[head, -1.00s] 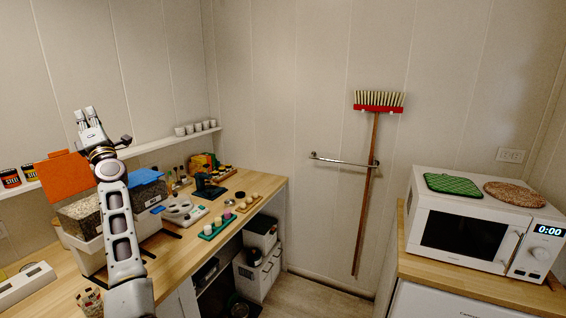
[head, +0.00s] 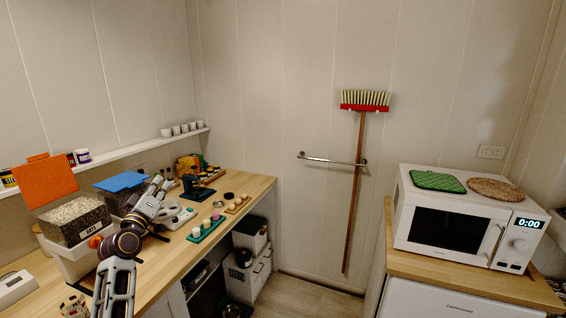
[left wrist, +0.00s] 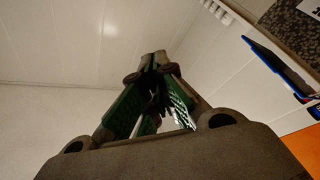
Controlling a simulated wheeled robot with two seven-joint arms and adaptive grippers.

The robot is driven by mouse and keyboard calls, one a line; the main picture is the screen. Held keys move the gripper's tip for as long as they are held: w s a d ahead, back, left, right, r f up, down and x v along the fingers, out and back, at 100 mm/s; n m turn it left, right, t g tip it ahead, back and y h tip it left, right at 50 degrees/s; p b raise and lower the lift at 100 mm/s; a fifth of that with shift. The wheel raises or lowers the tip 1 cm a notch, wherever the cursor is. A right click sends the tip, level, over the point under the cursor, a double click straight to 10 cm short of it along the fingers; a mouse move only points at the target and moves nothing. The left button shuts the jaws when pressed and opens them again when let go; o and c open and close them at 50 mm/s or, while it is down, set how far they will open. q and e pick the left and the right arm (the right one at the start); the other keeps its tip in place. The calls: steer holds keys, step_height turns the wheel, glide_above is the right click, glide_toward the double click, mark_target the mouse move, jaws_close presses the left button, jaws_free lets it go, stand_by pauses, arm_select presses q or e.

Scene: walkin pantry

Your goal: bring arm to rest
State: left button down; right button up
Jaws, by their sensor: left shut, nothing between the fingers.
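My left arm rises from the lower left of the head view. Its gripper (head: 158,183) points up and away over the wooden counter, in front of the bin with the blue lid (head: 122,182). In the left wrist view the gripper's (left wrist: 158,62) green-padded fingers come together at the tips, with nothing held between them. My right arm and gripper are not in view.
The orange-lidded bin (head: 70,222) stands left of my arm. A green tray with cups (head: 207,229) lies on the counter (head: 180,258) to its right. The microwave (head: 455,228) stands on the right-hand counter. Floor between the counters is clear.

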arm_select(q)
steer(key=s+d+f+m+g+h, duration=0.1)
steer(key=s+d+f+m+g, duration=0.15)
steer(key=s+d+f, duration=0.4)
steer(key=s+d+f+m+g+h, duration=0.1)
steer(key=s+d+f+m+g, duration=0.15)
steer(key=f, duration=0.75)
steer(key=s+d+f+m+g+h, duration=0.1)
steer(key=s+d+f+m+g, duration=0.1)
steer(key=s+d+f+g, duration=0.45)
steer(key=s+f+m+g+y, duration=0.1)
steer(key=s+f+g, duration=0.1)
steer(key=s+f, duration=0.45)
steer(key=s+f+m+g+y, duration=0.1)
steer(key=s+f+g, duration=0.15)
steer(key=s, duration=0.75)
steer(key=s+f+m+g+y, duration=0.1)
steer(key=s+f, duration=0.4)
steer(key=s, duration=0.3)
steer(key=s+f+g, duration=0.2)
steer(key=s+f, duration=0.1)
steer(key=f, duration=3)
steer(key=s+a+f, duration=0.3)
steer(key=s+f, duration=1.6)
steer(key=s, duration=0.3)
steer(key=shift+a+f+m+g, duration=0.2)
steer(key=shift+m+g, duration=0.1)
steer(key=shift+g, duration=0.1)
